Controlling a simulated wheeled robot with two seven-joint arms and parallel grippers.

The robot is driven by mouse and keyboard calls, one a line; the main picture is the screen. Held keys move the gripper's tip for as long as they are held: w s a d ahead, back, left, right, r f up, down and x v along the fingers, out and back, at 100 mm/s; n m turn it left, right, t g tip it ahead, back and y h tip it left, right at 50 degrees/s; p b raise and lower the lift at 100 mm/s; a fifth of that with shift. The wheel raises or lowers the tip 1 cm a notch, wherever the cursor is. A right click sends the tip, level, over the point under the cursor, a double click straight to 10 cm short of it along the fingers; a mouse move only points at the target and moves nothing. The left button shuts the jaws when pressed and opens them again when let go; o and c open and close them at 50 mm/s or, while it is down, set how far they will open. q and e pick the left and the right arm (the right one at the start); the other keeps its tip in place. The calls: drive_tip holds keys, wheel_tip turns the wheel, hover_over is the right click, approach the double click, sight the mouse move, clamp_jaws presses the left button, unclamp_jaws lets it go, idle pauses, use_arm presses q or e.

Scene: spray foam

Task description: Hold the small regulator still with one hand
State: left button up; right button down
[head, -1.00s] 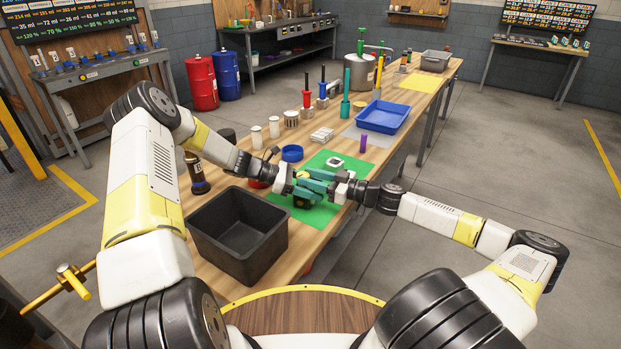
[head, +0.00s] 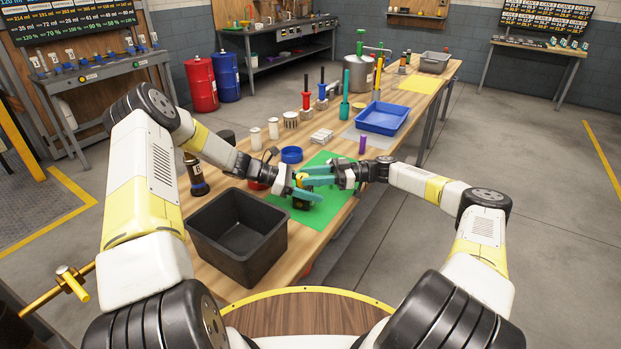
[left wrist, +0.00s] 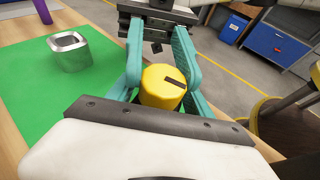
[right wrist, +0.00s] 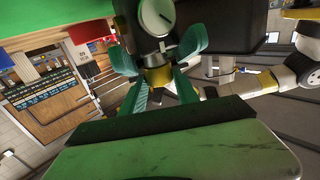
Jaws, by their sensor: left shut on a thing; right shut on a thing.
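The small regulator is a dark body with a yellow cap (left wrist: 163,86) and a round white dial (right wrist: 157,17). In the head view its dark body (head: 302,204) shows low under my fingers, above the green mat (head: 330,207). My left gripper (head: 308,188) is shut on it, its teal fingers on either side of the yellow cap in the left wrist view. My right gripper (head: 313,176) comes in from the right, shut on the regulator too; the right wrist view shows its fingers beside a yellow part (right wrist: 158,76). The exact contacts are partly hidden.
A black bin (head: 238,238) stands in front on the left. A metal block with a square opening (left wrist: 68,50) sits on the mat. A purple cylinder (head: 362,144), a blue tray (head: 383,118) and a blue ring (head: 291,155) stand farther back. The mat's front area is clear.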

drive_tip(key=shift+w+a+f+n+g+h, duration=0.15)
drive_tip(key=shift+n+g+h, duration=0.1)
drive_tip(key=shift+n+g, duration=0.45)
drive_tip(key=shift+w+d+r+n+g+h, duration=0.1)
drive_tip(key=shift+w+n+g+h, duration=0.25)
drive_tip(key=shift+g, duration=0.6)
drive_tip(key=shift+a+f+n+g+h, duration=0.1)
drive_tip(key=shift+n+g+h, duration=0.1)
drive_tip(key=shift+n+g, duration=0.55)
drive_tip(key=shift+g, duration=0.4)
drive_tip(key=c, duration=1.2)
unclamp_jaws()
drive_tip(key=shift+r, duration=5.1)
